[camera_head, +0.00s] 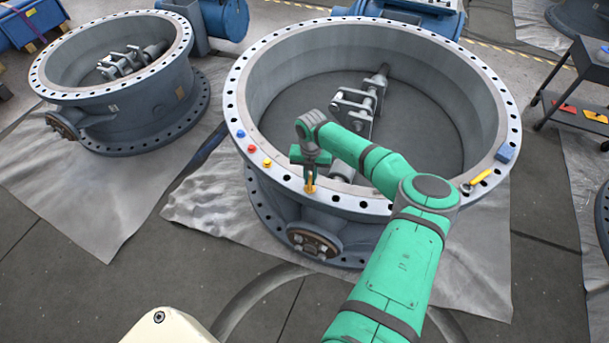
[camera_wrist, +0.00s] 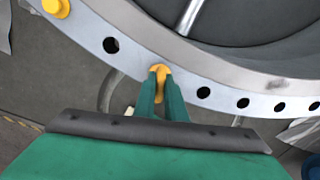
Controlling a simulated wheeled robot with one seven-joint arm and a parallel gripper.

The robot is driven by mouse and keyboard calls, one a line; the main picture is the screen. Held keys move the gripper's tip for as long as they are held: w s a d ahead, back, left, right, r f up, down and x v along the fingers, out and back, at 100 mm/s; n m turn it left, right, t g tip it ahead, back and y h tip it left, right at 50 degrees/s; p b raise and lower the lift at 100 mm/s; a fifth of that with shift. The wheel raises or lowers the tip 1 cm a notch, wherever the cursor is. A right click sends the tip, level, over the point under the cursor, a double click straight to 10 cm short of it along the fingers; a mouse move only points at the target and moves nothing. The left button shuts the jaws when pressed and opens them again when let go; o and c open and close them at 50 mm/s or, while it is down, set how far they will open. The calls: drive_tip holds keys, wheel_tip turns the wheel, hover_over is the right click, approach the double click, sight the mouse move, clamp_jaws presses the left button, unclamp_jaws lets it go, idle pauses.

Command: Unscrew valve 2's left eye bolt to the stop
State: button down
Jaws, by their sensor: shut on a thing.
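The large valve body (camera_head: 375,207) in the middle of the head view has a wide, light flange ring with bolt holes; it fills the top of the wrist view (camera_wrist: 205,75). An orange eye bolt (camera_head: 310,188) stands at the ring's near-left part, in line with the holes. My gripper (camera_head: 311,176) is above the ring and points down at it. In the wrist view my gripper (camera_wrist: 160,78) is shut on the eye bolt (camera_wrist: 159,69). The fingers hide much of the bolt, and its thread cannot be seen.
Blue, red and yellow (camera_head: 267,162) pieces sit on the ring left of my gripper. A yellow-handled tool (camera_head: 481,177) and a blue block (camera_head: 506,153) lie on its right. Shafts and brackets (camera_head: 353,105) stand inside the opening. Another valve (camera_head: 125,100) is at left, a cart (camera_head: 590,85) at right.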

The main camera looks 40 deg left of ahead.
drive_tip(key=n, duration=0.3)
drive_tip(key=shift+s+a+n, duration=0.25)
drive_tip(key=shift+a+n, duration=0.1)
drive_tip(key=shift+n, duration=0.05)
drive_tip(key=n, duration=0.5)
drive_tip(key=shift+s+a+n, duration=0.3)
drive_tip(key=shift+s+a, duration=0.05)
drive_tip(key=n, duration=0.3)
drive_tip(key=shift+s+n, duration=0.2)
drive_tip(key=shift+n, duration=0.1)
drive_tip(key=n, duration=0.4)
drive_tip(key=shift+s+n, duration=0.25)
drive_tip(key=shift+n, duration=0.05)
drive_tip(key=n, duration=0.5)
drive_tip(key=shift+s+d+f, duration=0.15)
drive_tip(key=shift+s+d, duration=0.1)
drive_tip(key=shift+d, duration=0.15)
drive_tip(key=n, duration=0.4)
drive_tip(key=shift+d+n, duration=0.3)
drive_tip(key=shift+n, duration=0.1)
drive_tip(key=n, duration=0.5)
drive_tip(key=shift+d, duration=0.25)
drive_tip(key=shift+n, duration=1.9)
